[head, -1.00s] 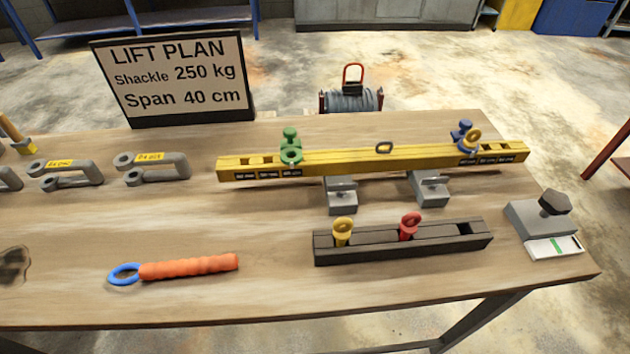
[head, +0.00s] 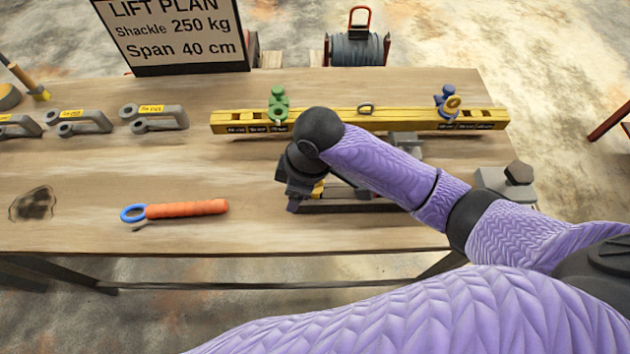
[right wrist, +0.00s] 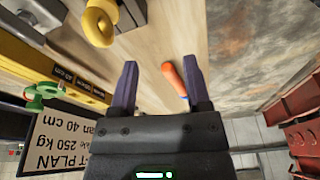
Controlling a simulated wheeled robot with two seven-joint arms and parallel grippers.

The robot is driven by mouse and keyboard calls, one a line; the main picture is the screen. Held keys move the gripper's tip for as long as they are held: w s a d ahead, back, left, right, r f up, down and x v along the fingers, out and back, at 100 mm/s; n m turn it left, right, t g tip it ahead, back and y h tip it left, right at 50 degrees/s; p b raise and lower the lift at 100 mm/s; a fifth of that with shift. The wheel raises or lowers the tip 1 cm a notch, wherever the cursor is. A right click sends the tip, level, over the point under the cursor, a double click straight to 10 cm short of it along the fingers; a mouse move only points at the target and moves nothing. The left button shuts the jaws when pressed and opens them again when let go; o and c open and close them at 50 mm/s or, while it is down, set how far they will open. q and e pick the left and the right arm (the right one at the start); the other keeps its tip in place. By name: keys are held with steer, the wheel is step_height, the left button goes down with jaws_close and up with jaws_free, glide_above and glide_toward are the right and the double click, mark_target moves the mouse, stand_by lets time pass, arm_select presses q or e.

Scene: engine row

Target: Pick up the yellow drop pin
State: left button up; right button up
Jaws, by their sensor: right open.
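The yellow drop pin (head: 318,188) stands in the dark slotted rack (head: 345,207) and is mostly hidden behind my right arm in the head view. In the right wrist view its yellow ring (right wrist: 101,22) shows large at the top left. My right gripper (right wrist: 160,64) is open and empty, with its two purple fingers apart. In that view the pin lies beyond and left of the fingers, not between them. In the head view my right gripper hangs over the left end of the rack. My left gripper is not in view.
The yellow beam (head: 330,121) with a green shackle (head: 279,102) and a blue one (head: 446,101) lies behind the rack. The orange-handled tool (head: 187,209) lies to the left, with clear table between. The lift plan sign (head: 178,45) stands behind. The red pin is hidden.

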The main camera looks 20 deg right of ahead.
mark_target(315, 191)
steer(key=w+d+r, duration=0.1)
steer(key=r, duration=0.1)
steer(key=w+d+r+n+h, duration=0.1)
steer(key=d+r, duration=0.1)
steer(key=w+d+r+n+g+h, duration=0.1)
steer(key=r, duration=0.1)
steer(key=shift+w+d+p, duration=0.2)
steer(key=shift+w+p, duration=0.1)
step_height(315, 191, down, 10)
steer(key=b, duration=0.2)
steer(key=shift+s+r+b, duration=0.1)
steer(key=shift+r+b, duration=0.05)
steer(key=shift+b, duration=0.2)
jaws_close()
